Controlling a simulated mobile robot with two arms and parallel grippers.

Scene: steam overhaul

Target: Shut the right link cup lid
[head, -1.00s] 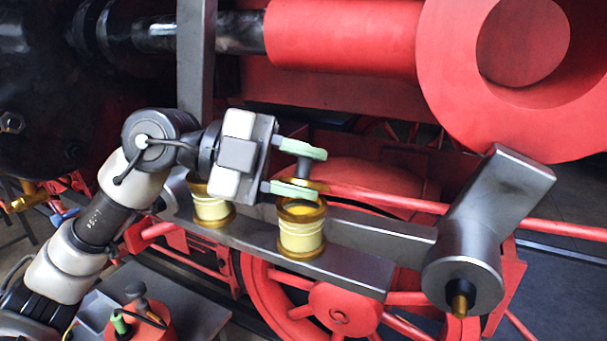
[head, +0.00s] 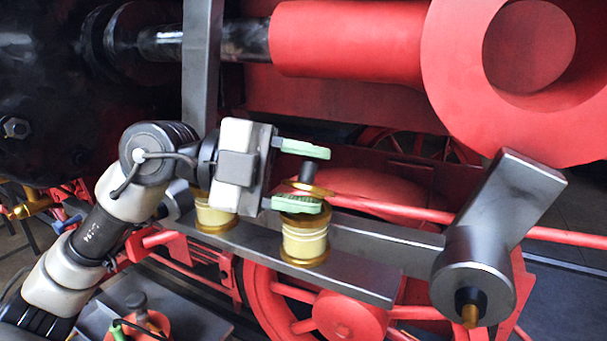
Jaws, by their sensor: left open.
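The right link cup (head: 304,243) is a cream cup with brass rims on the grey link bar. Its brass lid (head: 318,191) appears raised at the cup's far side, and a dark knob (head: 307,170) shows above it. My left gripper (head: 312,178) is open, its two green fingers one above the other in the picture. The lower finger is in front of the cup's mouth and hides part of the lid and rim. The knob shows between the fingers; I cannot tell whether they touch it. My right gripper is not in view.
A second, similar cup (head: 214,213) stands left on the grey bar (head: 350,277), its top hidden by my gripper. A grey crank arm (head: 510,205) rises at the right. A red rod (head: 400,208) passes behind. A red can (head: 150,322) is at lower left.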

